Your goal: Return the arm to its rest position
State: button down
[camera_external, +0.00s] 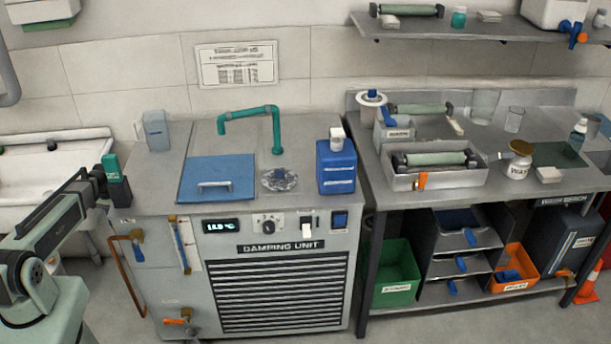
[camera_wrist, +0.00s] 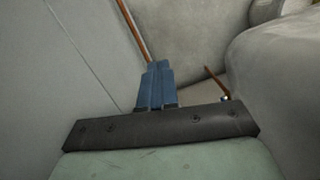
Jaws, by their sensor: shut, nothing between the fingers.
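My arm reaches in from the lower left of the external view. My gripper (camera_external: 119,195) hangs beside the left edge of the damping unit (camera_external: 290,240), below the teal part of my wrist. In the wrist view my gripper (camera_wrist: 158,68) has its blue fingers together, with nothing between them. A copper-coloured pipe (camera_wrist: 134,28) shows past the fingers there, close to a grey panel.
The unit's top bears a blue lid (camera_external: 218,172), a teal tap (camera_external: 275,130) and a blue container (camera_external: 336,168). A white sink (camera_external: 50,150) stands at the left. A bench with a roller tray (camera_external: 437,180) stands at the right. Clear space lies above the unit's front.

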jog(key=s+a+f+n+g, duration=0.1)
jog(key=s+f, duration=0.6)
jog(key=s, duration=0.4)
jog(key=s+a+f+g, duration=0.1)
jog(key=s+f+g, duration=0.1)
jog(key=s+f, duration=0.5)
jog(key=s+a+f+n+g, duration=0.1)
jog(key=s+f, duration=0.7)
jog(key=s, duration=0.9)
jog(key=shift+s+a+n+g+h, duration=0.15)
jog(key=shift+a+n+g+h, duration=0.15)
jog(key=shift+a+g, duration=0.2)
jog(key=c, duration=1.8)
grip_release()
